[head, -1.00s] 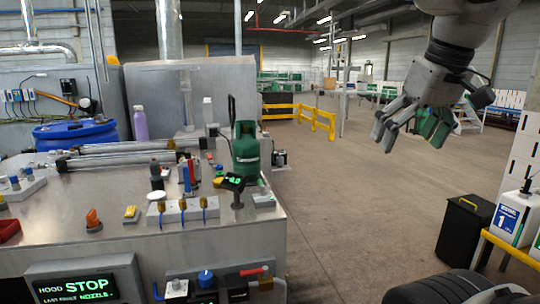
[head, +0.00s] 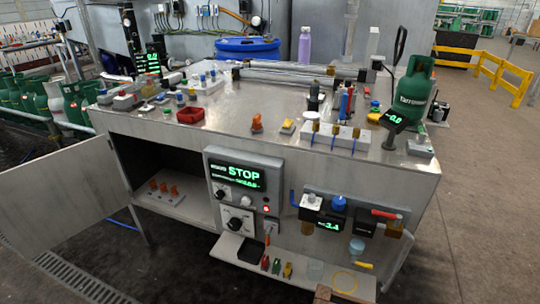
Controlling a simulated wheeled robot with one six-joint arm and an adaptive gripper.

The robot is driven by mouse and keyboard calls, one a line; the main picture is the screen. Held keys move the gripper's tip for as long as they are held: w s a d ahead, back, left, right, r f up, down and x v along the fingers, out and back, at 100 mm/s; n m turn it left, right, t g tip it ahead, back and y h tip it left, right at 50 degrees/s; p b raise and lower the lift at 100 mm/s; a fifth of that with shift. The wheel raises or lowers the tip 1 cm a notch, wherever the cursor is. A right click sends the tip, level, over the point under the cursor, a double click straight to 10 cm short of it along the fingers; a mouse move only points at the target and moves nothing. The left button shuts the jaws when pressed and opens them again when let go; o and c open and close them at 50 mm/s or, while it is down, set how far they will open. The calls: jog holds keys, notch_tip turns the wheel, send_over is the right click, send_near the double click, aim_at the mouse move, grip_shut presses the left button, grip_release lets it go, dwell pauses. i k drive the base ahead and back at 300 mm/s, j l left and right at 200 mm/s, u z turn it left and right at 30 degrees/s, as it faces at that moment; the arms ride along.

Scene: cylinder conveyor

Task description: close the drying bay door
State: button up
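A flat grey door panel (head: 60,205) hangs wide open at the left of the steel bench (head: 240,120) in the head view. It is swung outward from the left front corner of the bench. I take it to be the drying bay door. The bay (head: 140,165) beside it is an open, dark compartment under the bench top. A small rack with several orange-topped pieces (head: 165,190) stands on the bay floor. My gripper is not in this view.
A control panel reading STOP (head: 240,175) stands right of the bay, with a shelf (head: 290,268) of small parts below. A green cylinder (head: 412,88) stands on the bench's right end. Green cylinders (head: 35,100) line the left. Floor at right is clear.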

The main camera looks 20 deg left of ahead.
aim_at(46, 200)
jog(key=j+u, duration=0.1)
jog(key=u, duration=0.3)
jog(key=j+u, duration=0.1)
jog(key=u, duration=0.7)
jog(key=i+j+u, duration=0.95)
jog(key=i+u, duration=0.15)
jog(key=i+j, duration=0.15)
jog(key=i, duration=0.3)
jog(key=i+j, duration=0.2)
jog(key=i, duration=0.25)
jog(key=i+j+u, duration=0.1)
jog(key=i, duration=0.3)
